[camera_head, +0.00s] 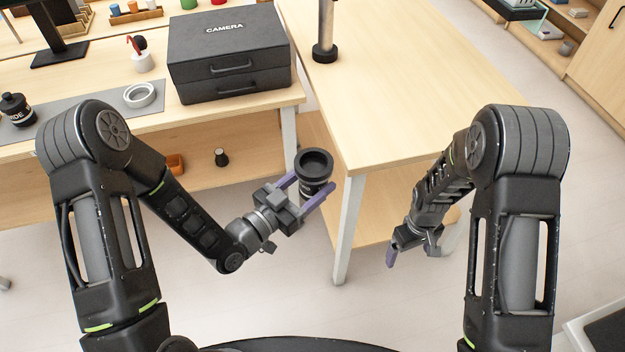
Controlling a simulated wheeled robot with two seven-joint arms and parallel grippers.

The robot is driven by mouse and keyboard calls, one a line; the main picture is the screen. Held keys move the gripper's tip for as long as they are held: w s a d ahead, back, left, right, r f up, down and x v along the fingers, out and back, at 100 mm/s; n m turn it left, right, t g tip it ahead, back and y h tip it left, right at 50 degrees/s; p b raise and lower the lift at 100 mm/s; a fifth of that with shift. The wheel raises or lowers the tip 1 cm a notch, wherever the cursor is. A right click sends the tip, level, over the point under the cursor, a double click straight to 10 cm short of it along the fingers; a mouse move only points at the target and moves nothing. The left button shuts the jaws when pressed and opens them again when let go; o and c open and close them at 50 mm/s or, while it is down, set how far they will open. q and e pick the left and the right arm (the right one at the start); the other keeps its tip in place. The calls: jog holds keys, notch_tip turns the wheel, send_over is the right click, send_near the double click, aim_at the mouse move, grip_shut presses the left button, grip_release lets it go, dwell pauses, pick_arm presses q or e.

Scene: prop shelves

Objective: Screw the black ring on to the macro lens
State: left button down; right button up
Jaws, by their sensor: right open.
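My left gripper (313,184) holds a black lens (317,187) between its purple fingers, off the front corner of the right table. The lens is roughly upright and has pale lettering on its side, too small to read. A wide black ring (314,162) with a hollow centre sits at the top of the lens. I cannot tell whether it is a separate ring or the lens's own rim, nor whether it is threaded on. My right gripper (412,252) is open and empty, low in front of the right table, apart from the lens.
A black CAMERA drawer box (230,55), a pale ring (140,95) on a grey mat and a black lens marked "IDE" (17,110) are on the left desk. Small items (221,157) lie on the lower shelf.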

aim_at(314, 167)
jog(key=w+d+r+n+h, duration=0.35)
jog(key=w+r, duration=0.65)
jog(key=r, duration=0.4)
notch_tip(314, 167, up, 11)
jog(key=w+a+n, duration=0.2)
jog(key=w, duration=0.1)
jog(key=a+r+n, duration=0.1)
jog(key=a+n, duration=0.1)
jog(key=a, duration=0.3)
jog(key=s+a+r+n+y, duration=0.1)
jog(key=a+r+n, duration=0.1)
jog(key=a, duration=0.3)
jog(key=s+a+r+n+y, duration=0.1)
jog(key=a+r+n, duration=0.1)
jog(key=a+n, duration=0.2)
jog(key=shift+a+n+t, duration=0.25)
jog(key=shift+a+t, duration=0.15)
jog(key=shift+a, duration=0.5)
jog(key=s+a+r+n+y, duration=0.1)
jog(key=s+a+r+n, duration=0.1)
jog(key=a, duration=0.3)
jog(key=s+a+r+n+y, duration=0.1)
jog(key=s+a+r+n, duration=0.2)
jog(key=a+n, duration=0.2)
jog(key=shift+a+r, duration=0.2)
jog(key=shift+a, duration=0.45)
jog(key=shift+f, duration=0.15)
jog(key=shift+f, duration=3.85)
